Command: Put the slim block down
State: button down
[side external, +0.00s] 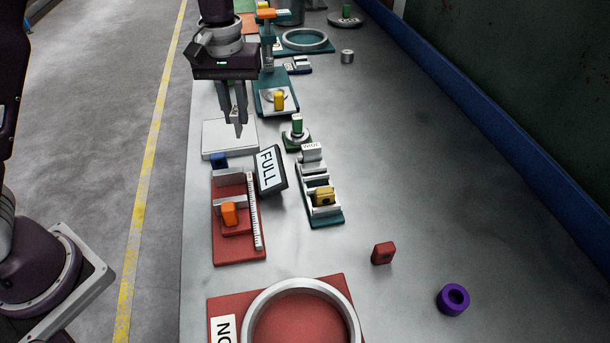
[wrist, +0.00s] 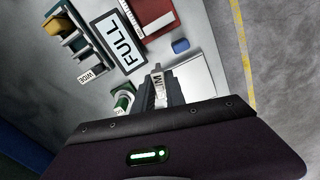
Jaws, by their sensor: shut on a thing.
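My gripper (side external: 237,128) points down above the white plate (side external: 222,142) at the left side of the table. In the wrist view my gripper (wrist: 157,76) is shut on the slim block (wrist: 160,94), a narrow pale grey piece with a partly readable label ending in "M". The white plate also shows beside the fingers in the wrist view (wrist: 200,78). In the side view the slim block is hard to tell apart from the fingers. Whether it touches the plate cannot be told.
A tilted FULL sign (side external: 270,170) and a small blue block (side external: 219,160) are close by. A teal rack with a WIDE block (side external: 312,152) is at the right. A red fixture (side external: 236,245) is in front. The table's right side is mostly clear.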

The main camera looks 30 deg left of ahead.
jog(key=d+n, duration=0.2)
jog(key=n, duration=0.1)
jog(key=w+d+r+n, duration=0.1)
jog(key=d+n, duration=0.1)
jog(key=n, duration=0.1)
jog(key=w+d+n, duration=0.1)
jog(key=d+n, duration=0.1)
jog(key=shift+w+d+r+n, duration=0.15)
jog(key=shift+w+d+n, duration=0.1)
jog(key=shift+d+n, duration=0.15)
jog(key=d+r+n, duration=0.2)
jog(key=d+n, duration=0.7)
jog(key=n, duration=0.3)
jog(key=f, duration=1)
jog(key=shift+w+d, duration=0.15)
jog(key=shift+w, duration=0.15)
jog(key=shift+f, duration=0.1)
jog(key=c, duration=1.4)
grip_release()
notch_tip(320, 180, up, 7)
jog(key=shift+w+d, duration=0.15)
